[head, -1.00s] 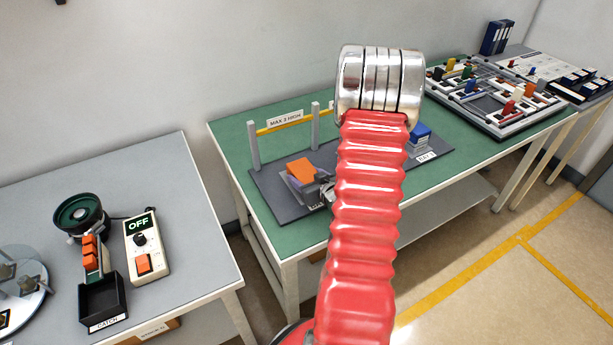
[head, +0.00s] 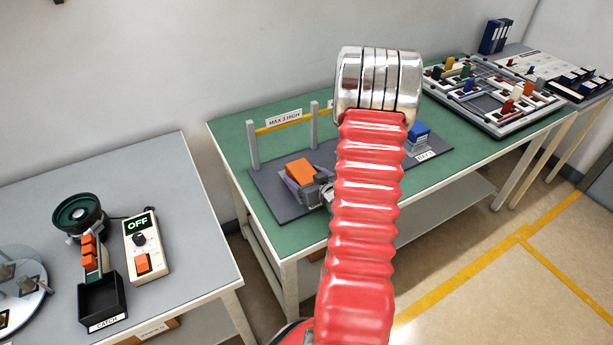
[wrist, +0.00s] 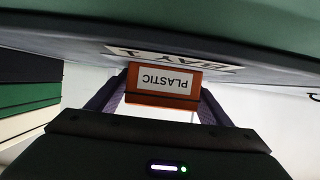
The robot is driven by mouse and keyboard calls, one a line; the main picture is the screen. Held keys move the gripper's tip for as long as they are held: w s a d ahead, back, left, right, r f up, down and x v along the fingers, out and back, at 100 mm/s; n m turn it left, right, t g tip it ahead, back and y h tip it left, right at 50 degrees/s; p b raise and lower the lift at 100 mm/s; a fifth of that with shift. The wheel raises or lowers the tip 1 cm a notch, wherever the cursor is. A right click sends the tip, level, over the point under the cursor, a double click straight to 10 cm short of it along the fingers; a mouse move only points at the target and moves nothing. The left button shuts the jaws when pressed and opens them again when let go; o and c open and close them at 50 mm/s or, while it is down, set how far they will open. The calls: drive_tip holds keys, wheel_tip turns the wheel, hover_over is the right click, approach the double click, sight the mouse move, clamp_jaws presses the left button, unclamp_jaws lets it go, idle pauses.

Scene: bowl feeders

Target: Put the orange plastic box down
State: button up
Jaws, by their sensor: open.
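The orange plastic box (head: 300,171) is at the front left of a dark mat (head: 268,192) on the green table. In the wrist view the box (wrist: 163,80) shows its white PLASTIC label upside down, close to the dark surface with the BAY 1 label. My gripper (head: 306,187) is at the box, partly hidden by my arm. In the wrist view the two purple fingers of my gripper (wrist: 163,97) stand one on each side of the box, open. Any contact between the fingers and the box is too small to tell.
A yellow bar on grey posts (head: 285,123) with a MAX 3 HIGH sign stands behind the box. A blue box (head: 418,133) tops a stack at the mat's right end. A bowl feeder (head: 80,217) and an OFF control box (head: 146,246) are on the left table.

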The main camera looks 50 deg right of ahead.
drive_tip(key=shift+s+a+r, duration=0.1)
drive_tip(key=shift+s+r, duration=0.05)
drive_tip(key=v, duration=1.1)
drive_tip(key=shift+s+r, duration=0.2)
drive_tip(key=shift+s, duration=0.1)
drive_tip(key=shift+w, duration=0.15)
drive_tip(key=shift+w+a+r, duration=0.1)
drive_tip(key=shift+w+r, duration=0.15)
drive_tip(key=w+a+r+n+g, duration=0.2)
drive_tip(key=w+a+r+g, duration=0.35)
drive_tip(key=a+r, duration=0.6)
drive_tip(key=s+a+r+y, duration=0.1)
drive_tip(key=s+a, duration=0.3)
drive_tip(key=a, duration=0.4)
drive_tip(key=s+a+r+n+g+y, duration=0.1)
drive_tip(key=s+a+r, duration=0.3)
drive_tip(key=a, duration=0.3)
drive_tip(key=s+a+r+g+y, duration=0.1)
drive_tip(key=s+a+r+y, duration=0.1)
drive_tip(key=a, duration=0.6)
drive_tip(key=shift+s+a+r+n, duration=0.35)
drive_tip(key=shift+s+r, duration=0.15)
drive_tip(key=shift+s, duration=0.7)
